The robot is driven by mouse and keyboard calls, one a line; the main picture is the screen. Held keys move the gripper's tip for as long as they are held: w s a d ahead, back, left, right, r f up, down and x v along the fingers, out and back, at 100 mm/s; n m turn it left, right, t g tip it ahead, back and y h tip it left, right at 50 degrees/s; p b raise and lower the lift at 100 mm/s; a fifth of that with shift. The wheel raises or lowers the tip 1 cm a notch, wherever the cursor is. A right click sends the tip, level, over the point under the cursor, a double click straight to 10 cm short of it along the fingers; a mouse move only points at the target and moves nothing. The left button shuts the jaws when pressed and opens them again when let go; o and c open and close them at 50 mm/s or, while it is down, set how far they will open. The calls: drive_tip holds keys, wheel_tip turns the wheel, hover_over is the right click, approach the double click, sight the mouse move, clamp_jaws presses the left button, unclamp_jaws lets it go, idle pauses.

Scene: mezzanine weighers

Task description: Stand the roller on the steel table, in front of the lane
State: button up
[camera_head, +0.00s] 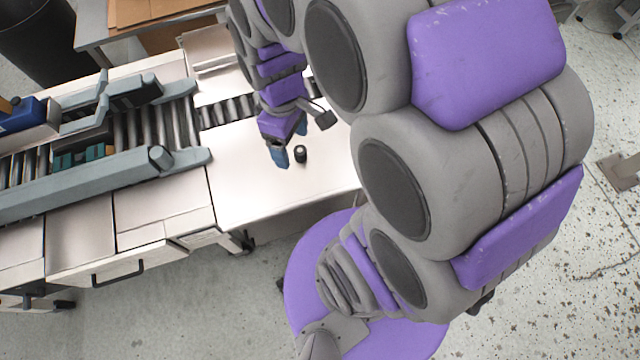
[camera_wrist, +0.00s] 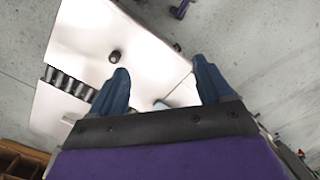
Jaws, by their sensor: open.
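A small dark cylinder, which looks like the roller (camera_head: 300,154), appears upright on the pale table top (camera_head: 255,180). My gripper (camera_head: 279,155) is just left of it in the head view, apart from it. In the wrist view the roller (camera_wrist: 115,56) lies outside the jaws, beyond the left finger. My gripper (camera_wrist: 164,76) has its two blue fingers spread wide with nothing between them. A lane of dark rollers (camera_head: 228,111) runs across the table behind my gripper; part of it is hidden by my arm. The lane also shows in the wrist view (camera_wrist: 70,84).
A wider roller conveyor (camera_head: 150,130) with grey side rails stands left of the table, with a blue item (camera_head: 22,116) and teal items on it. Cardboard (camera_head: 140,12) lies at the back. The table around the roller is clear.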

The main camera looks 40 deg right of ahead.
drive_tip(key=s+a+r+m, duration=0.1)
drive_tip(key=s+r+m, duration=0.1)
drive_tip(key=s, duration=0.4)
drive_tip(key=s+a+r+m, duration=0.1)
drive_tip(key=s+r+m, duration=0.1)
drive_tip(key=s+m, duration=0.2)
drive_tip(key=s, duration=0.3)
drive_tip(key=shift+s+a+r+m+g, duration=0.2)
drive_tip(key=shift+r+m+g, duration=0.1)
drive_tip(key=shift+c, duration=0.3)
